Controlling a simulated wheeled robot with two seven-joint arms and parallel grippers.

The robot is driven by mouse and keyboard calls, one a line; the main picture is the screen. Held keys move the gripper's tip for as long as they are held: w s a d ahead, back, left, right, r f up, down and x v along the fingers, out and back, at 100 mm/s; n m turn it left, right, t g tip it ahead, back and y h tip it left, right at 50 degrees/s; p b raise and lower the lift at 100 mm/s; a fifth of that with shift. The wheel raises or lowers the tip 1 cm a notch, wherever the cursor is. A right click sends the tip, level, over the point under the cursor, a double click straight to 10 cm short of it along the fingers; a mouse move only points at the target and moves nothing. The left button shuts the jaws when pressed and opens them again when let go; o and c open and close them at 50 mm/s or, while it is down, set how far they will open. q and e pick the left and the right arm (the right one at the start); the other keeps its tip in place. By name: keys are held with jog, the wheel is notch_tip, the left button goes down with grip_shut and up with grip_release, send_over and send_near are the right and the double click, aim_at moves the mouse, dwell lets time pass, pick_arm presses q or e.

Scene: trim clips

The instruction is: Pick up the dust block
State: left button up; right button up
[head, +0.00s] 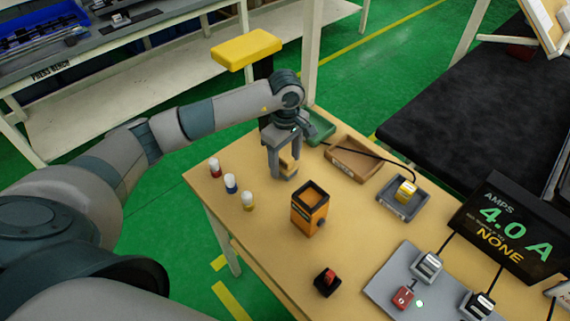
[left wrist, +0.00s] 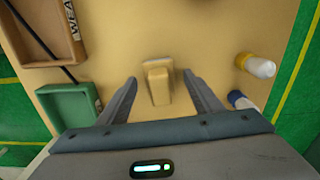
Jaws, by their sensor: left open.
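The dust block is probably the small tan block (left wrist: 158,84) on the tan table; in the head view it shows partly (head: 287,163) between the fingers. My left gripper (head: 282,172) points down over it near the table's far left edge. In the left wrist view the two fingers of the left gripper (left wrist: 160,80) are open, one on each side of the block, with a gap to each. The block's lower side is partly hidden in the head view. My right gripper is not in view.
An orange box (head: 310,208) stands in front of the gripper. A green tray (head: 319,128), a brown tray (head: 354,160) and a grey tray (head: 404,204) lie behind. A display (head: 507,227) stands right.

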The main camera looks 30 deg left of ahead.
aim_at(285, 157)
pick_arm(q)
jog(key=c, duration=1.2)
jog(key=shift+r, duration=0.1)
jog(key=shift+r+b, duration=0.35)
jog(key=shift+r, duration=0.15)
notch_tip(285, 157, up, 8)
jog(key=b, duration=0.3)
jog(key=shift+r, duration=0.45)
jog(key=shift+o, duration=0.8)
